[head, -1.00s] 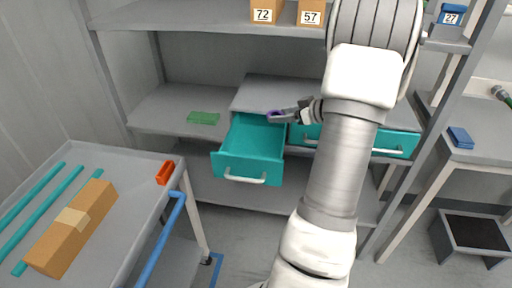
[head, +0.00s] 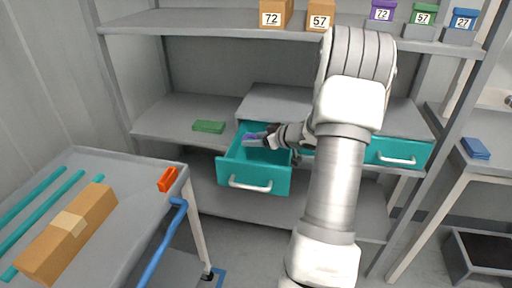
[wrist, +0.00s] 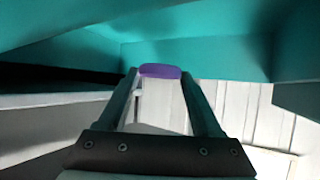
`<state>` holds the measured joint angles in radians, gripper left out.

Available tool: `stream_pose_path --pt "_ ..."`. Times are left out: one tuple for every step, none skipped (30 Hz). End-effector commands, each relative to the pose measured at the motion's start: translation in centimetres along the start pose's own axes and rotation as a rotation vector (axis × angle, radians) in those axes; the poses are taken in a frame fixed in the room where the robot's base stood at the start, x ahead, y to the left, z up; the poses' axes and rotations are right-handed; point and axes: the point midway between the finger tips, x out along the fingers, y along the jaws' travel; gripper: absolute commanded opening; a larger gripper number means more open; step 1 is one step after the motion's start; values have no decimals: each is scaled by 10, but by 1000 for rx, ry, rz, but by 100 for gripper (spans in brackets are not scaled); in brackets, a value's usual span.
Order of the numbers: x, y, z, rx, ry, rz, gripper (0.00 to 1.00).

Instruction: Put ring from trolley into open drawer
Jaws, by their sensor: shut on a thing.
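A purple ring (wrist: 160,71) is held between the fingertips of my gripper (wrist: 160,78) in the wrist view; only its edge shows, so its full shape is hidden. In the head view my gripper (head: 257,138) is over the open teal drawer (head: 254,183), near its top and back part. The purple ring (head: 251,137) shows there as a small spot at the fingertips. The drawer's teal walls also show in the wrist view (wrist: 200,55). The trolley (head: 125,165) stands at the left.
The trolley holds a cardboard box (head: 67,235), teal rods (head: 45,205) and an orange block (head: 168,179). A green block (head: 209,127) lies on the shelf left of the drawer. A closed teal drawer (head: 397,153) is at the right. Numbered boxes (head: 276,14) stand on the upper shelf.

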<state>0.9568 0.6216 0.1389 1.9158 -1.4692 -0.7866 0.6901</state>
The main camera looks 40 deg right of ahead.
Motion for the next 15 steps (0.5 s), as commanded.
stream_pose_path --pt "7 0 12 3 -1 -1 14" --pt "8 0 15 3 0 -1 14" --pt "10 0 18 2 0 -1 14" --pt "10 0 18 1 0 0 14" --pt "10 0 18 0 0 0 14" --pt "9 0 17 -1 0 0 14" --pt "9 0 16 -1 0 0 14" --pt "9 0 16 -1 0 0 14" --pt "9 0 16 0 0 0 14" --pt "9 0 16 0 0 0 14" --pt "9 0 17 0 0 0 14" --pt "9 0 17 0 0 0 14" --pt "10 0 18 0 0 -1 14" --pt "10 0 19 0 0 -1 14" --pt "11 0 20 0 0 -1 14"
